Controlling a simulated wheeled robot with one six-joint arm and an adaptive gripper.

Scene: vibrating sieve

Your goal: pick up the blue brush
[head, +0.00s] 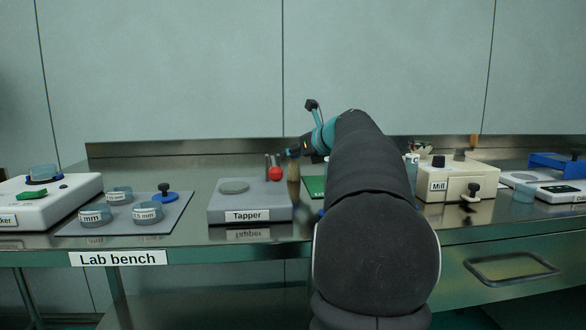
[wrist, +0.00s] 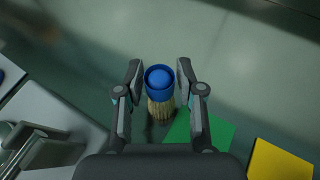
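The blue brush (wrist: 159,78) shows in the wrist view with its round blue top toward the camera and pale bristles below it. My gripper (wrist: 160,70) is open, with one finger on each side of the blue top and a narrow gap visible on both sides. My gripper (head: 291,153) is at the top of the brush there, small and partly hidden by my arm.
The tapper (head: 247,216) with a red ball (head: 275,174) stands close left of the brush. A green mat (wrist: 212,132) and a yellow mat (wrist: 280,160) lie to the right. The mill (head: 455,187) is farther right. Bare bench lies beyond the brush.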

